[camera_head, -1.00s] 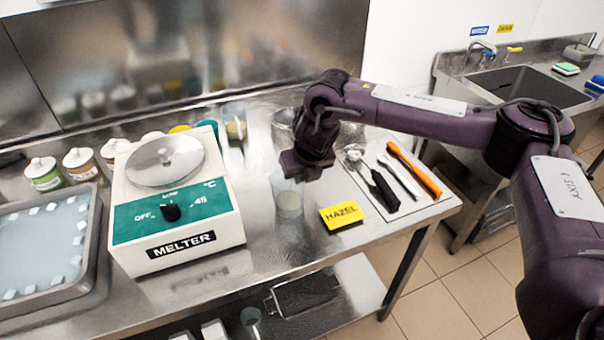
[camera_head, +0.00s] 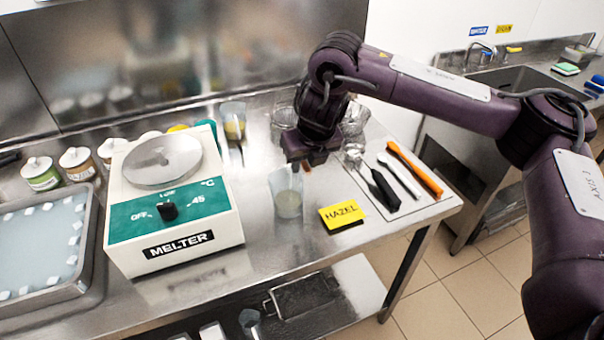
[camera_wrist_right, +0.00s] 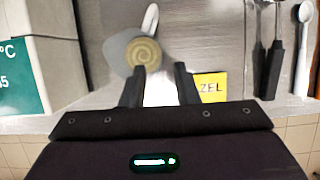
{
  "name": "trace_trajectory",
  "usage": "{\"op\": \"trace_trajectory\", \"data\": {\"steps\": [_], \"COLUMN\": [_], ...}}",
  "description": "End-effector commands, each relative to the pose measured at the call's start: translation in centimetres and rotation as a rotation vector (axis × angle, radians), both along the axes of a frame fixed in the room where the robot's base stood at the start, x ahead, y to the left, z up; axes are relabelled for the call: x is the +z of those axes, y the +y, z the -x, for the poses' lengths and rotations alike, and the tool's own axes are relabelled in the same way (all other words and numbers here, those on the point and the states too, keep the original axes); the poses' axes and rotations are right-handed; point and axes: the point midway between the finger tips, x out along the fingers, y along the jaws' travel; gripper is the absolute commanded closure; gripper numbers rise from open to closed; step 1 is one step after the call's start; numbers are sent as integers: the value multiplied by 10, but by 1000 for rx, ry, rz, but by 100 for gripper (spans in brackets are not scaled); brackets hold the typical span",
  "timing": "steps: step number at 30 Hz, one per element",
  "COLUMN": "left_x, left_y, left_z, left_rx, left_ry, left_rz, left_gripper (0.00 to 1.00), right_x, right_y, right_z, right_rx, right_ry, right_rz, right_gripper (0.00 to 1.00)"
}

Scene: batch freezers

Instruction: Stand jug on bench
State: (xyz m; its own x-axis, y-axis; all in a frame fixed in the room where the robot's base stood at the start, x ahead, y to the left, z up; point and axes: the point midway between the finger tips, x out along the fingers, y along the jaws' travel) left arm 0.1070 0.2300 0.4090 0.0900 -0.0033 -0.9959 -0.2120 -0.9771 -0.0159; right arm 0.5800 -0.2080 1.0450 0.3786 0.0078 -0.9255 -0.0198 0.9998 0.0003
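A clear jug (camera_head: 287,196) with a pale beige layer inside stands upright on the steel bench (camera_head: 262,245), between the melter and the yellow HAZEL sign. In the right wrist view I look down into the jug (camera_wrist_right: 144,54), with its swirled contents and its handle pointing up the picture. My right gripper (camera_head: 303,162) is above and just behind the jug's rim in the head view. In the wrist view its two fingers (camera_wrist_right: 160,72) are apart, with nothing between them, and the jug lies beyond the tips, slightly left. My left gripper is not in view.
The melter (camera_head: 170,205) stands left of the jug, and the HAZEL sign (camera_head: 342,214) is close on its right. Utensils lie on a white mat (camera_head: 425,203). Another jug (camera_head: 233,122) stands behind. The bench's front edge has some bare room.

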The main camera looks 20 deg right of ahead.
Motion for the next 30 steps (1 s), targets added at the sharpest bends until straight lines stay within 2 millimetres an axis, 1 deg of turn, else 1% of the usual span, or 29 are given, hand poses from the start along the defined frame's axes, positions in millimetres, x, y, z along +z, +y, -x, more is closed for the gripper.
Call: {"op": "trace_trajectory", "data": {"steps": [1, 3, 9, 14, 30], "left_x": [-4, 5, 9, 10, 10], "left_y": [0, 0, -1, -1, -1], "left_z": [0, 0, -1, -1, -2], "left_rx": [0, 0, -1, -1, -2], "left_ry": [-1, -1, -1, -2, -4], "left_rz": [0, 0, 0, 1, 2], "left_gripper": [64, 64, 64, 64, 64], "right_x": [11, 27, 48, 53, 53], "right_y": [0, 0, -1, 0, 0], "right_z": [4, 8, 18, 21, 22], "right_rx": [1, 2, 1, 0, 0], "right_ry": [-6, -7, -4, -1, 0], "right_rz": [-1, 3, 1, 0, 0], "right_gripper": [72, 72, 72, 72, 72]}}
